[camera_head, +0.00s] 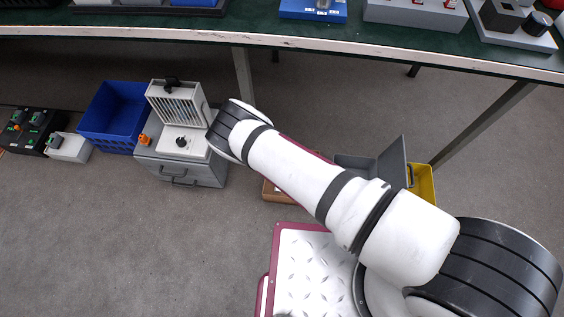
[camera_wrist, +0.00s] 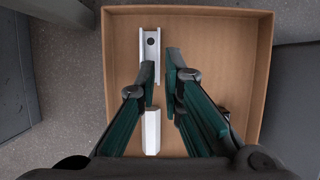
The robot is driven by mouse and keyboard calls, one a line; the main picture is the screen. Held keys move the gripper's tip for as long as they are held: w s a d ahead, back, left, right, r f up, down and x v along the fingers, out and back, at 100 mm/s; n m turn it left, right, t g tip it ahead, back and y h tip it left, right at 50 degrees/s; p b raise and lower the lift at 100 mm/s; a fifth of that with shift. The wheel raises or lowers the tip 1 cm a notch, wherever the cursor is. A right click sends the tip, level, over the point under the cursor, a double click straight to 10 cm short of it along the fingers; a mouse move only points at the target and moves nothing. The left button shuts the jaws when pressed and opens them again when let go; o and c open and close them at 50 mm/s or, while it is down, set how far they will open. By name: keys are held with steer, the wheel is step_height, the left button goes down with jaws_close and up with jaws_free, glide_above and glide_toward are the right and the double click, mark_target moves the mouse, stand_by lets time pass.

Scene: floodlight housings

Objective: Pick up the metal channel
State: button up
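The metal channel (camera_wrist: 152,45) is a pale, straight piece with raised sides and a dark hole. It lies in a cardboard box, left of the middle in the wrist view. A pale bar (camera_wrist: 151,132) shows below it, in line with it. In the head view my gripper is hidden behind my arm.
The cardboard box (camera_wrist: 265,50) has low walls around the gripper; a bit of it shows in the head view (camera_head: 275,192). A grey device (camera_head: 182,165), blue bin (camera_head: 108,118) and yellow bin (camera_head: 424,183) stand nearby under the bench (camera_head: 300,42).

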steer(key=shift+s+b+x, duration=0.15)
steer(key=shift+b+x, duration=0.65)
steer(key=shift+x, duration=0.7)
steer(key=shift+s+b+x, duration=0.1)
steer(key=shift+b+x, duration=0.65)
steer(key=shift+x, duration=0.7)
steer(key=shift+a+f, duration=0.1)
jaws_close()
